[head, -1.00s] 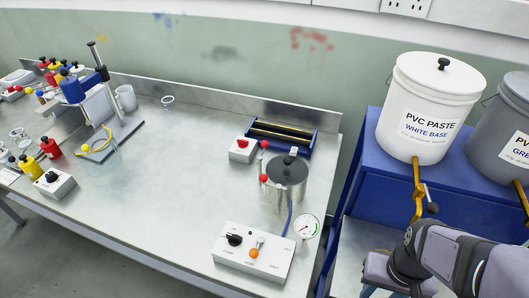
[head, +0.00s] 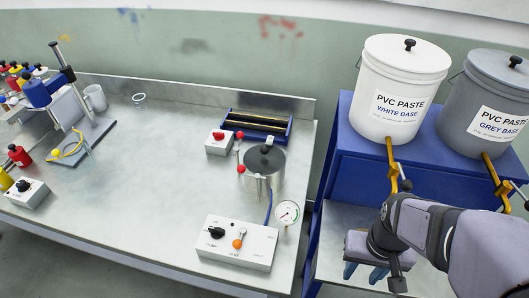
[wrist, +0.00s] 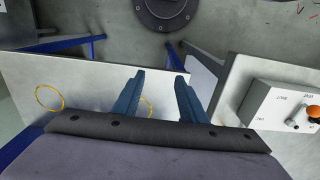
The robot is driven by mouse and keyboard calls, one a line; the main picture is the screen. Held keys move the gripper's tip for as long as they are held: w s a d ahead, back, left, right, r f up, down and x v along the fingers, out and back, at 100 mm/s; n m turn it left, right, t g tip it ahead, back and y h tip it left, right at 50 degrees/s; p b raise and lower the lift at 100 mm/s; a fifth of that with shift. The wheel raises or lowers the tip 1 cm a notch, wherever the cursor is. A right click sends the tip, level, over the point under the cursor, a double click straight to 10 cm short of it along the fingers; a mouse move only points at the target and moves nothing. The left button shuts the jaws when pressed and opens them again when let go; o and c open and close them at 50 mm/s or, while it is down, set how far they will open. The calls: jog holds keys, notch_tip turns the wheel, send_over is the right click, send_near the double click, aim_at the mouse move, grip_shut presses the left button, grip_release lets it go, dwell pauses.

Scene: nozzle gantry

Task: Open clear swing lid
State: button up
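The lidded pot (head: 264,180) stands on the bench in the head view, a metal cylinder with a dark-looking round top. The pot is not identifiable in the wrist view.
A white control box (head: 238,243) with black and orange knobs and a gauge (head: 287,212) stand in front of the pot. A red-button box (head: 219,144) and a blue roller tray (head: 257,124) are behind. Paste buckets (head: 400,90) stand on a blue stand at right. The bench middle is clear.

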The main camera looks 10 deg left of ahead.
jog(key=w+a+r+m+p, duration=0.25)
jog(key=w+a+r, duration=0.2)
jog(key=w, duration=0.45)
notch_tip(320, 180, up, 10)
jog(key=m+t+y+p, duration=0.1)
jog(key=m+t+p, duration=0.1)
jog(key=m+p, duration=0.55)
send_over(265, 148)
jog(key=s+d+b, duration=0.1)
jog(key=b, duration=0.1)
jog(key=m, duration=0.1)
jog(key=shift+w+a+f+p, duration=0.15)
jog(key=shift+f+p, duration=0.35)
jog(key=shift+f, duration=0.7)
jog(key=shift+w+a+f+p, duration=0.15)
jog(key=shift+f+p, duration=0.4)
jog(key=shift+f, duration=0.7)
jog(key=shift+w+a+f+p, duration=0.15)
jog(key=shift+f+p, duration=0.35)
jog(key=shift+f, duration=0.7)
grip_shut()
